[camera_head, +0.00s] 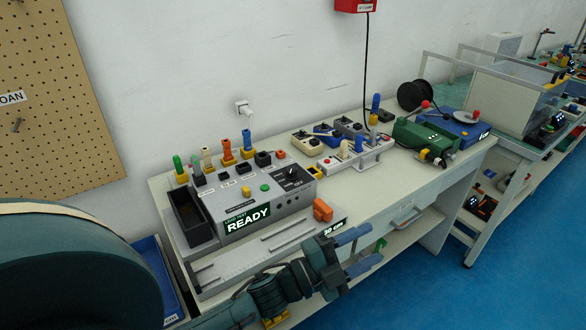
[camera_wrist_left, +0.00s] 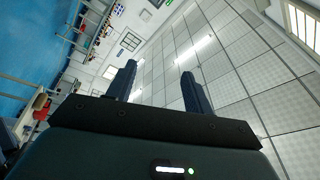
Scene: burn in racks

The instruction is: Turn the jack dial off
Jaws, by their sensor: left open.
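A grey tester box (camera_head: 235,215) with a lit READY display (camera_head: 247,218) stands on the bench. A black panel with a dial (camera_head: 291,175) is on its top right; its label and the dial's setting are too small to read, so I cannot tell whether it is the jack dial. My left gripper (camera_head: 374,243) is open and empty, in front of the bench's front edge, to the right of and nearer than the box, apart from the dial. My right gripper is out of view.
An orange block (camera_head: 322,210) sits right of the box. Several coloured-handled tools (camera_head: 227,153) stand behind it. A socket board (camera_head: 357,158) and green machine (camera_head: 425,137) are farther right. A black bin (camera_head: 187,215) is at the left. Free floor (camera_head: 420,280) lies right.

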